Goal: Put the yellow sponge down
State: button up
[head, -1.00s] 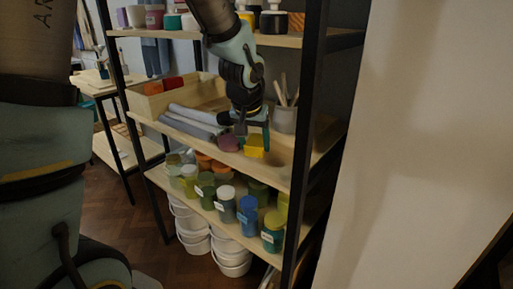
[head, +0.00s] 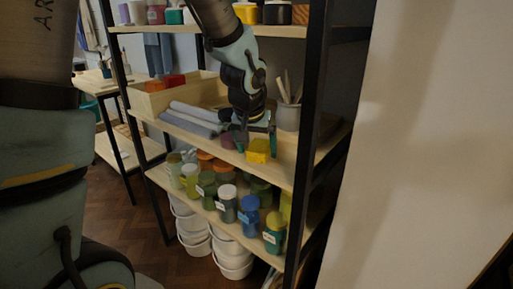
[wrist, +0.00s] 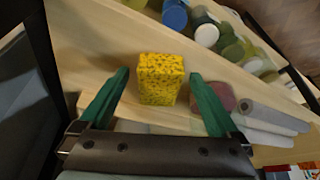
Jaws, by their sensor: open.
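The yellow sponge (head: 258,150) sits on the middle shelf board, close to its front edge. In the wrist view the sponge (wrist: 160,79) is a speckled yellow block between and just ahead of the two green fingers. My gripper (wrist: 157,92) is open, with a visible gap between each finger and the sponge. In the head view my gripper (head: 254,140) reaches down to the shelf right behind the sponge, which partly hides the fingertips.
A mauve round item (head: 228,140) lies just left of the sponge, with grey rolls (head: 193,118) beyond it. A pot of tools (head: 287,116) stands behind right. A black shelf post (head: 307,130) is to the right. Jars (head: 228,203) fill the shelf below.

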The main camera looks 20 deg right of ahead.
jog(key=shift+r, duration=0.5)
jog(key=v, duration=1.1)
jog(key=a+f+n+g+y, duration=0.1)
jog(key=a+f+n, duration=0.2)
jog(key=a, duration=1.1)
jog(key=a+f+n+g+y, duration=0.1)
jog(key=a+f+n, duration=0.2)
jog(key=a+f, duration=0.5)
jog(key=a, duration=0.5)
jog(key=shift+a+f+y+p, duration=0.3)
jog(key=shift+a, duration=0.1)
jog(key=shift+o, duration=0.2)
